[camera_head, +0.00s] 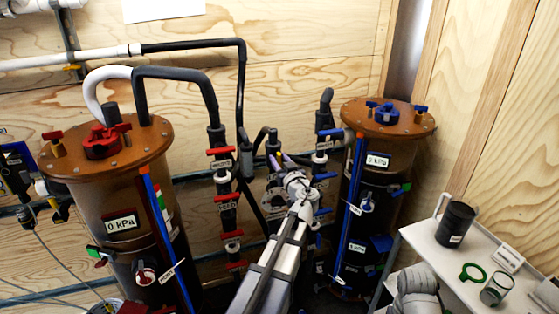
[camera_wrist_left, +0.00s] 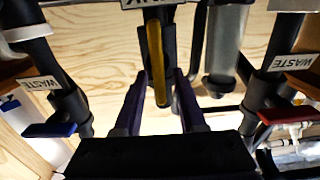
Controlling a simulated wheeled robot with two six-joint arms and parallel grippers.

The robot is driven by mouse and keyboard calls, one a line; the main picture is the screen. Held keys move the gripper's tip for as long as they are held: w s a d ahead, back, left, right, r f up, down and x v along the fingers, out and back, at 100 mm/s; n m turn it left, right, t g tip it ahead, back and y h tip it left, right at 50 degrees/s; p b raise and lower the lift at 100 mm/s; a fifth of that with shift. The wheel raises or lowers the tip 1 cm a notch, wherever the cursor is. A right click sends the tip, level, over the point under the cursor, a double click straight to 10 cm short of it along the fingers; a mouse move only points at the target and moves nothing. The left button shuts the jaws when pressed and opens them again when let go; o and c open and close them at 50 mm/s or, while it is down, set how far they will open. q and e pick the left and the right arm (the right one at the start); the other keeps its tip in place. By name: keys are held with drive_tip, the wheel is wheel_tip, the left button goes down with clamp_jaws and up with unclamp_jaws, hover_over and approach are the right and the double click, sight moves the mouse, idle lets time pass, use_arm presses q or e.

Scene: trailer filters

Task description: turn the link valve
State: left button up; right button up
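The link valve shows in the left wrist view as a yellow lever (camera_wrist_left: 157,65) on a black pipe, under an upside-down, partly cut-off label. The lever runs nearly straight up and down in that view. My left gripper (camera_wrist_left: 160,88) is open, with a purple finger on each side of the lever's lower end and gaps visible on both sides. In the head view my left gripper (camera_head: 283,162) reaches the middle pipework between the two brown tanks. The lever is small and mostly hidden there. My right gripper is out of view.
Red-handled valves (camera_head: 228,197) stand left of the link pipe, and blue-handled ones stand right. In the wrist view, a blue handle (camera_wrist_left: 50,130) and a red handle (camera_wrist_left: 290,115) flank my gripper. A white shelf (camera_head: 425,240) with a black mug (camera_head: 455,224) is at right.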

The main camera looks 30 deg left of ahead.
use_arm(q)
clamp_jaws()
drive_tip(key=shift+m, duration=0.3)
idle(0.3)
drive_tip(key=shift+w+d+f+m+b, duration=0.25)
drive_tip(key=shift+f+m+b, duration=0.15)
drive_tip(key=shift+m, duration=2.45)
drive_tip(key=shift+w+d+f+m+b, duration=0.25)
drive_tip(key=shift+w+f+m+b, duration=0.1)
drive_tip(key=shift+m, duration=2.55)
drive_tip(key=shift+w+d+f+m+b, duration=0.25)
drive_tip(key=shift+f+m+b, duration=0.15)
drive_tip(key=shift+m, duration=2.45)
drive_tip(key=shift+o, duration=0.7)
unclamp_jaws()
